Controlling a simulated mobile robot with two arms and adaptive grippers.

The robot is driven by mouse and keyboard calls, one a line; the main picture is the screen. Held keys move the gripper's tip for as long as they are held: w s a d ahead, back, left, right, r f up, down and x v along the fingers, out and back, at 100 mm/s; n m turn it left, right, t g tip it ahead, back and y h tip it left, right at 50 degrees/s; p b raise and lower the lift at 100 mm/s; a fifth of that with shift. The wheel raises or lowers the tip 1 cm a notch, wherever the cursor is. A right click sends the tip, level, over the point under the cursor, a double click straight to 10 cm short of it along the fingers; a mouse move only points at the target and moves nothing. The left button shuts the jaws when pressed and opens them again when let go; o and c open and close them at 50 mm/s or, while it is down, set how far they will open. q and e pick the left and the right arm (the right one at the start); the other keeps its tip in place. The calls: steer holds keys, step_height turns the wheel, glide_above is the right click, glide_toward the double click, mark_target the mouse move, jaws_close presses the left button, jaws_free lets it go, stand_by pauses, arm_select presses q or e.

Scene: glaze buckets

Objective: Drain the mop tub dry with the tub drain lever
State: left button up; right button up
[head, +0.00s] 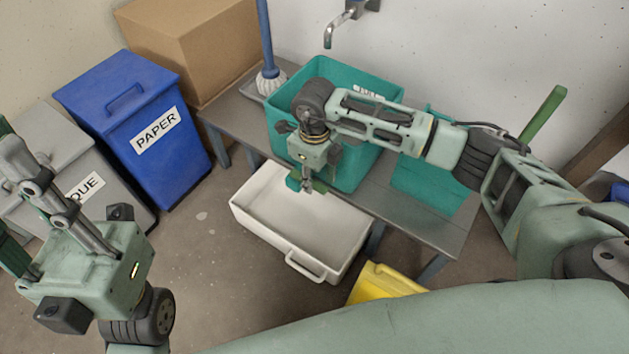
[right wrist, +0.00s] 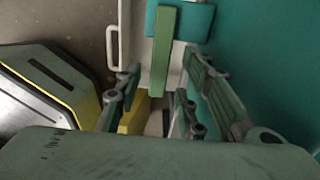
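The teal mop tub (head: 350,165) stands on a grey bench, with my right arm crossing over it. I cannot tell whether there is water inside. A green drain lever (right wrist: 164,45) sticks out from a teal block (right wrist: 200,22) in the right wrist view. My right gripper (head: 309,188) is at the tub's front side, low, above the white tray. In the right wrist view its fingers (right wrist: 160,85) are apart, with the lever's near end between them; contact is not clear. My left gripper (head: 14,205) is at the left edge, its fingers apart and empty, partly cut off.
A white tray (head: 262,222) lies on the floor below the tub. A second teal bucket (head: 425,190) stands right on the bench (head: 395,205). A blue bin (head: 160,155) and yellow object (head: 385,280) stand nearby.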

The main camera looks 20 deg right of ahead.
steer(key=shift+f, duration=0.45)
steer(key=shift+c, duration=0.2)
jaws_close()
